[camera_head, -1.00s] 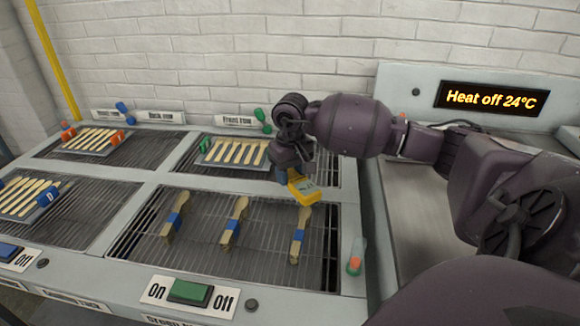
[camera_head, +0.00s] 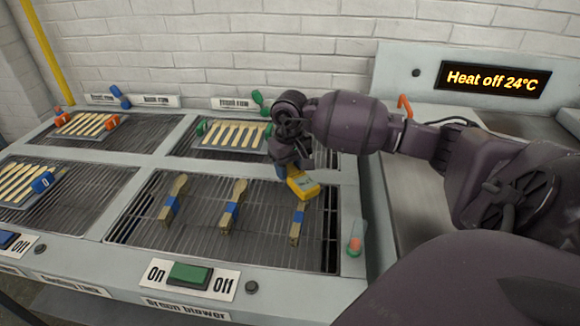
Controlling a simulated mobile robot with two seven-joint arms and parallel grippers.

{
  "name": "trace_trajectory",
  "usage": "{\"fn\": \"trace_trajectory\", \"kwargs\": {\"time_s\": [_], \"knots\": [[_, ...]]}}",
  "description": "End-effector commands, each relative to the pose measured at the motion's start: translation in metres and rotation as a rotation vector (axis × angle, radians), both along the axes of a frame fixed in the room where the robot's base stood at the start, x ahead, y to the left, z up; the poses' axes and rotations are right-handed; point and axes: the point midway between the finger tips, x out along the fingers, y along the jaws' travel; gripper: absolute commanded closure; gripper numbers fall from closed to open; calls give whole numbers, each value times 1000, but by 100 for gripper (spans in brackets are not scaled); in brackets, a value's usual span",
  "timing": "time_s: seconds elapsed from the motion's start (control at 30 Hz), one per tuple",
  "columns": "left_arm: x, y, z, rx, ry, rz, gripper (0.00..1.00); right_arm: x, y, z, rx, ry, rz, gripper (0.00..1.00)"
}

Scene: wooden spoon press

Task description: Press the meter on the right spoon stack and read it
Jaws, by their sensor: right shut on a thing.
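My right gripper (camera_head: 284,170) is shut on a yellow meter (camera_head: 303,185) with a small grey display, too small to read. The meter is over the upper end of the right spoon stack (camera_head: 297,225), which is bound with a blue band and lies on the front right grille (camera_head: 265,253). I cannot tell whether the meter touches the wood. The middle spoon stack (camera_head: 233,206) and the left spoon stack (camera_head: 173,201), also blue-banded, lie on the same grille. My left gripper is out of view.
Racks of spoons with green (camera_head: 230,135), orange (camera_head: 86,124) and blue (camera_head: 22,184) clips lie on the other grilles. A green On/Off switch (camera_head: 189,274) is at the front. A display (camera_head: 494,78) reads "Heat off 24°C".

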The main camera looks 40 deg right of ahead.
Motion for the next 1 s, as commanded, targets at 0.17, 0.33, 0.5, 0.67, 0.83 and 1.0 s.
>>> {"fn": "trace_trajectory", "kwargs": {"time_s": [0.17,0.33,0.5,0.67,0.83,1.0], "knots": [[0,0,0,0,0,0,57,0,0,0,0,-1,0,88],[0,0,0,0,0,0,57,0,0,1,0,-1,0,88],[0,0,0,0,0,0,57,0,0,0,0,-1,0,88],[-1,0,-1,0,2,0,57,0,0,0,0,0,0,88],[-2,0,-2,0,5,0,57,0,0,-1,0,-1,0,88],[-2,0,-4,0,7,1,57,0,0,-2,0,-1,0,88]]}}
